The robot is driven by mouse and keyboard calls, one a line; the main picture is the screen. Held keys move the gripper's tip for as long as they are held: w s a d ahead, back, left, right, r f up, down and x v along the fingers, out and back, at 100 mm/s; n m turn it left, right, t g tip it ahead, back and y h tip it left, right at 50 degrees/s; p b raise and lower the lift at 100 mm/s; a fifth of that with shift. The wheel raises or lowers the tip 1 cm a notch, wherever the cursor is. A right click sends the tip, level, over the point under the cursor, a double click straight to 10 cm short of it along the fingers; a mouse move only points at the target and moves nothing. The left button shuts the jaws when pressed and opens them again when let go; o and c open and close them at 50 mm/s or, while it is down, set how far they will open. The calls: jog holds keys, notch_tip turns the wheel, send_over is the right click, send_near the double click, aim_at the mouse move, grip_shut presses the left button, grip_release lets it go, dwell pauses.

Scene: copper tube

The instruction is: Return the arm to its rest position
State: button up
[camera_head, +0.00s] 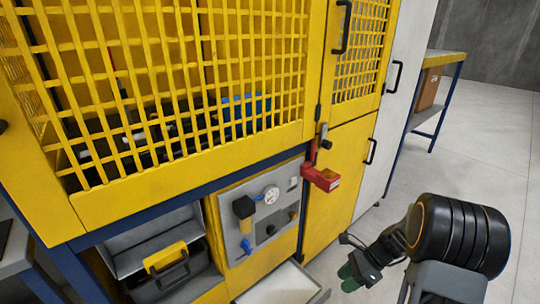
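My gripper (357,268) is at the lower right of the head view, in front of the yellow cabinet and above the floor. It is small and dark, with greenish fingertips pointing down and left. I cannot make out whether the fingers are apart. My arm's black rounded joint shows to its right. No copper tube can be made out in this view.
A yellow cage cabinet (190,171) fills the left and middle. A red lock-like part (321,178) sticks out near its door. Floor (480,130) is clear at right.

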jog(key=s+a+r+n+t+h+p, duration=0.1)
jog(key=r+n+p, duration=0.4)
jog(key=r, duration=0.7)
jog(key=s+a+r+n+t+h+p, duration=0.2)
jog(key=r+n, duration=0.6)
jog(key=r, duration=0.4)
jog(key=s+a+r+n+t+h+p, duration=0.2)
jog(key=s+r+n+h+p, duration=0.3)
jog(key=r+p, duration=0.5)
notch_tip(320, 180, up, 2)
jog(key=shift+s+a+r+n, duration=0.1)
jog(key=shift+s+a+n, duration=0.5)
jog(key=shift+n, duration=0.5)
jog(key=shift+d, duration=0.15)
